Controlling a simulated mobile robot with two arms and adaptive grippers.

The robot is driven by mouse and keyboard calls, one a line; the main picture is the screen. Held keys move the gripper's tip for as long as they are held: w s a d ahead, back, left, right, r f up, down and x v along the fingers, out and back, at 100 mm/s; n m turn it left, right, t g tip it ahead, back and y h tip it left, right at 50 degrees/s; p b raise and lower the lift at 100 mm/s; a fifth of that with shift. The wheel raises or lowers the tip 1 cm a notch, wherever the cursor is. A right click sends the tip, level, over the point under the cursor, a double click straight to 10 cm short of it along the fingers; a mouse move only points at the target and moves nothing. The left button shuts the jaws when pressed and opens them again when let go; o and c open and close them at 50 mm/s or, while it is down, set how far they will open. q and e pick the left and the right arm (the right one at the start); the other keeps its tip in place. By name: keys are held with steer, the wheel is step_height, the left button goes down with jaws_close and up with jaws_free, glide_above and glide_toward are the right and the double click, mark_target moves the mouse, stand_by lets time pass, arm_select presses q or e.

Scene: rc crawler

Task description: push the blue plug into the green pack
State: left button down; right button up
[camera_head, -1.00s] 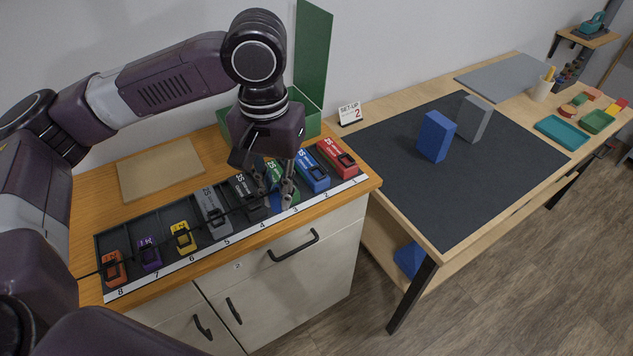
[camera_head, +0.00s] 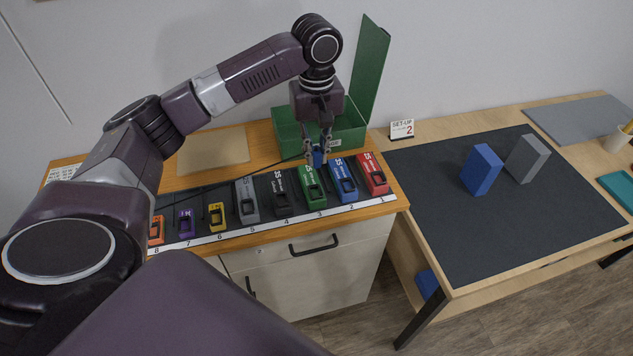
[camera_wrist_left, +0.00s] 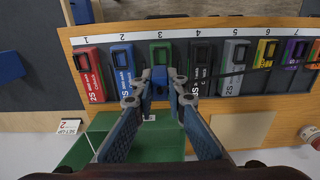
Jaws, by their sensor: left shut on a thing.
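The green pack (camera_head: 312,187) lies in slot 3 of the numbered rack, between the blue pack and a black one. It also shows in the left wrist view (camera_wrist_left: 159,47), partly covered by the fingers. My left gripper (camera_head: 318,155) is over the pack's far end, fingers pointing down. It is shut on the small blue plug (camera_head: 319,158), which shows between the fingertips in the left wrist view (camera_wrist_left: 159,77). The plug appears above the pack, away from its dark socket at the near end. The exact height gap cannot be told. My right gripper is not in view.
An open green box (camera_head: 350,137) stands just behind. A thin black cable runs left over the rack. Neighbouring packs, blue (camera_head: 343,180) and black (camera_head: 281,192), lie close on each side. A side table with a dark mat (camera_head: 450,215) stands at right.

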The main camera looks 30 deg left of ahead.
arm_select(q)
step_height(320, 180, down, 5)
steer(key=shift+s+a+f+p, duration=0.15)
steer(key=shift+f+p, duration=0.05)
steer(key=shift+p, duration=0.25)
step_height(320, 180, down, 5)
steer(key=shift+r+p, duration=0.1)
steer(key=shift+p, duration=0.4)
steer(key=shift+f, duration=0.25)
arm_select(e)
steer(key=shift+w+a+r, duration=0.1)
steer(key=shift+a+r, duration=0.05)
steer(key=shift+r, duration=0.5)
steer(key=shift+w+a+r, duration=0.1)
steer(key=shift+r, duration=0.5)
